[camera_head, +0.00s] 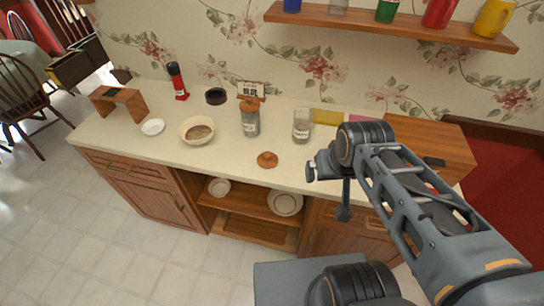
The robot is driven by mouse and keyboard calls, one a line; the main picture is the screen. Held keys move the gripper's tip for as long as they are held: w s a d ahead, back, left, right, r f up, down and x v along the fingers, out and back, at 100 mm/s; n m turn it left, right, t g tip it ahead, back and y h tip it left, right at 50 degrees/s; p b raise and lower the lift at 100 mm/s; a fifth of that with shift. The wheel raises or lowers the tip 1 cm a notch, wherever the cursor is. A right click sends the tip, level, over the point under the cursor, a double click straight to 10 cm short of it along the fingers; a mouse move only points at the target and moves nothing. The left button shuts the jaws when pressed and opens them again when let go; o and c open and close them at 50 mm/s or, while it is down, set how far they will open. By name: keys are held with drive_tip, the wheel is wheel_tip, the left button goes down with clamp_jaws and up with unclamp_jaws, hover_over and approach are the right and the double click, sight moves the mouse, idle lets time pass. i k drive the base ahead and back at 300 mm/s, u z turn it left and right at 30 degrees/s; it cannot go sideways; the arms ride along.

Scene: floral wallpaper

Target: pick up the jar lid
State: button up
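The jar lid (267,159), a small round brown lid with a knob, lies loose near the front edge of the pale counter (225,160). A glass jar (301,126) without a brown lid stands behind it to the right. Another glass jar (250,122) wears a similar brown lid (249,104). My gripper (327,188) is to the right of the loose lid, apart from it, near the counter's front edge. My arm partly hides it, and its opening is unclear. I see nothing held in it.
A bowl (197,131) with brown contents, a white saucer (153,127), a red pepper mill (177,81) and a dark round dish (215,96) stand farther left. A wooden box (432,142) is at right. Counter around the lid is clear. A shelf (390,24) hangs above.

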sight(267, 160)
drive_tip(key=z, duration=0.55)
drive_tip(key=k, duration=1.3)
drive_tip(key=u, duration=0.15)
drive_tip(key=i, duration=0.6)
drive_tip(key=u, duration=0.9)
drive_tip(key=i, duration=0.85)
drive_tip(key=z, duration=0.1)
